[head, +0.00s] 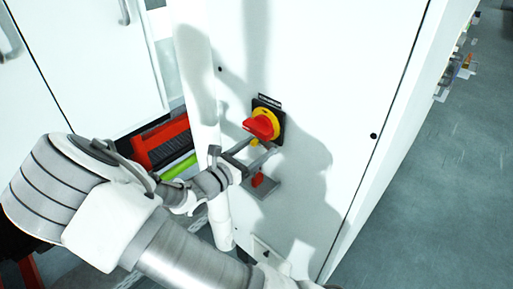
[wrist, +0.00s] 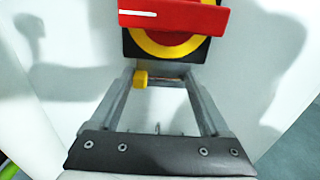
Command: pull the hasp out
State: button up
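The hasp looks to be the small yellow tab (head: 255,142) just below the red rotary handle (head: 261,126) on its yellow and black plate. In the wrist view the yellow tab (wrist: 140,79) is at the inner side of the left fingertip, under the red handle (wrist: 172,15). My gripper (head: 261,152) is at the cabinet front just below the handle. In the wrist view my gripper (wrist: 158,76) has its fingers apart, with a clear gap between them. I cannot tell whether the left finger touches the tab.
A small grey shelf (head: 266,191) with a red object (head: 258,180), perhaps a padlock, sticks out of the white cabinet (head: 310,60) below my gripper. A red frame (head: 160,140) stands behind my arm at left. Open floor (head: 450,180) lies to the right.

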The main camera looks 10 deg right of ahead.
aim_at(261, 144)
jog(key=shift+w+a, duration=0.1)
grip_shut()
jog(key=p+v, duration=0.1)
jog(key=v, duration=0.2)
jog(key=shift+a, duration=0.3)
jog(key=o, duration=0.5)
grip_release()
jog(key=shift+a, duration=0.1)
jog(key=shift+s, duration=0.2)
jog(key=v, duration=1.7)
jog(key=shift+s+a, duration=0.1)
jog(key=shift+s, duration=0.05)
